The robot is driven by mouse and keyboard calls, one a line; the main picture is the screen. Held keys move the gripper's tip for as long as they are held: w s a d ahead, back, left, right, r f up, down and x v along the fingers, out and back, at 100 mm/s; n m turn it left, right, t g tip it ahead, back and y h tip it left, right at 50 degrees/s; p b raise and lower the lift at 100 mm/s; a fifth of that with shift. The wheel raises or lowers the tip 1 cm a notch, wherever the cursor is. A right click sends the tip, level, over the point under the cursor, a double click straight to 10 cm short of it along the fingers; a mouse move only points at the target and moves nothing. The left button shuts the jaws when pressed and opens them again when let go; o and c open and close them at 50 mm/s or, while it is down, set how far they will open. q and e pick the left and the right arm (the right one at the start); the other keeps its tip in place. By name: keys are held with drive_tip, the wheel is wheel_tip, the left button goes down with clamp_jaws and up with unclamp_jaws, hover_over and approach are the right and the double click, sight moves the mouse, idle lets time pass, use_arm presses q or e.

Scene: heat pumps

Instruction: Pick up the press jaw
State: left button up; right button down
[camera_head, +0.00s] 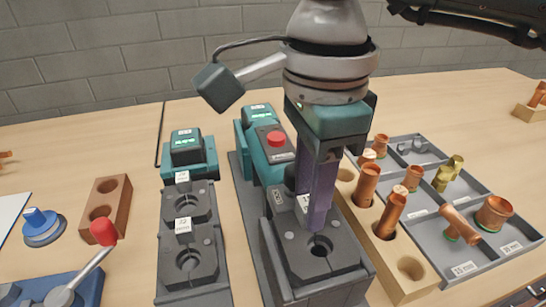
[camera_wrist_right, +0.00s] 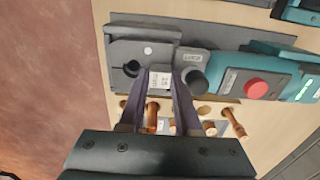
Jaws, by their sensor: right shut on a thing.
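My right gripper (camera_head: 314,205) reaches straight down in the head view, with its purple fingers shut on a dark grey press jaw (camera_head: 312,262). The jaw is a block with a round hole, at the front end of the teal press tool (camera_head: 268,140). In the wrist view, the fingers of my right gripper (camera_wrist_right: 161,80) lie on either side of the white label of the press jaw (camera_wrist_right: 128,52). I cannot tell whether the jaw is raised from its base. Two more jaws with labels, a rear one (camera_head: 176,208) and a front one (camera_head: 205,250), sit to the left.
A teal battery unit (camera_head: 188,150) stands behind the left jaws. A wooden block (camera_head: 412,270) with copper pipes and a grey fittings tray (camera_head: 508,253) lie close on the right. A red-knobbed lever (camera_head: 103,232) and a brown block (camera_head: 112,198) are at left.

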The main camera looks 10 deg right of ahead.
drive_tip(key=shift+r, duration=0.15)
wheel_tip(320, 180, up, 20)
drive_tip(key=shift+b, duration=0.45)
idle(0.4)
